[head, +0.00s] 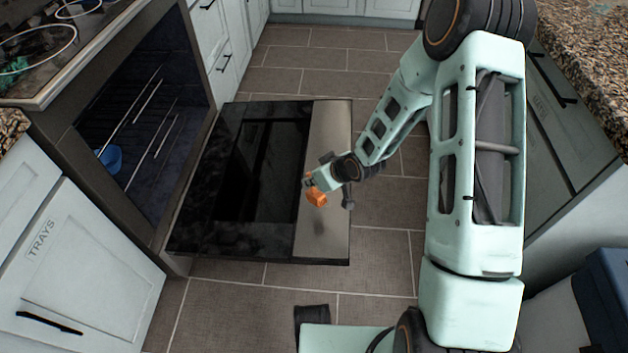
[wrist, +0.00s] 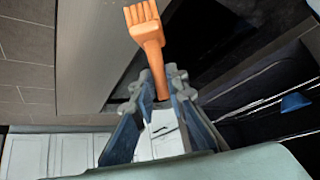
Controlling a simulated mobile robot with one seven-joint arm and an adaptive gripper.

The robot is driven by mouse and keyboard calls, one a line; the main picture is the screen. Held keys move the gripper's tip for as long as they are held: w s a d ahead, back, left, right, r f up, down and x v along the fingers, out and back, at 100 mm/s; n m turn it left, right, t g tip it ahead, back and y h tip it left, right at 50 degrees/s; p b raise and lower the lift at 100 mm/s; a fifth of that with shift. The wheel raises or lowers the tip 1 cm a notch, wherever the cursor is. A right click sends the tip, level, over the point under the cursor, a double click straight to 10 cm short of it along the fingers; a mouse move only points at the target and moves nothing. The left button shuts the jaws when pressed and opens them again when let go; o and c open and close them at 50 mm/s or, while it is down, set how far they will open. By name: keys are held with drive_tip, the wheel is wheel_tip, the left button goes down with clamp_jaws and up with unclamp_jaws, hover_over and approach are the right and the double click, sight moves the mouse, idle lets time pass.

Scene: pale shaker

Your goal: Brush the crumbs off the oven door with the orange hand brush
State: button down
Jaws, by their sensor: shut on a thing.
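The oven door (head: 222,235) is open and lies flat, with a dark glass panel and a pale steel strip along its outer edge. The orange hand brush (head: 316,197) is over the steel strip in the head view. My gripper (head: 318,181) is shut on the brush. In the wrist view, my gripper (wrist: 155,86) grips the handle of the brush (wrist: 148,32), and the brush head points away from the jaws. The steel strip of the door (wrist: 90,45) shows behind it. I cannot make out crumbs on the door. I cannot tell whether the brush touches it.
The oven cavity (head: 135,115) stands open at left, with wire racks and a blue bowl (head: 111,158) inside. A cooktop with pans (head: 40,50) is above it. A granite counter (head: 590,75) and cabinets bound the right. Tiled floor (head: 325,70) is clear beyond the door.

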drive_tip(key=shift+r, duration=0.15)
drive_tip(key=shift+a+r+p, duration=0.15)
drive_tip(key=shift+r+p, duration=0.9)
drive_tip(key=shift+r, duration=0.35)
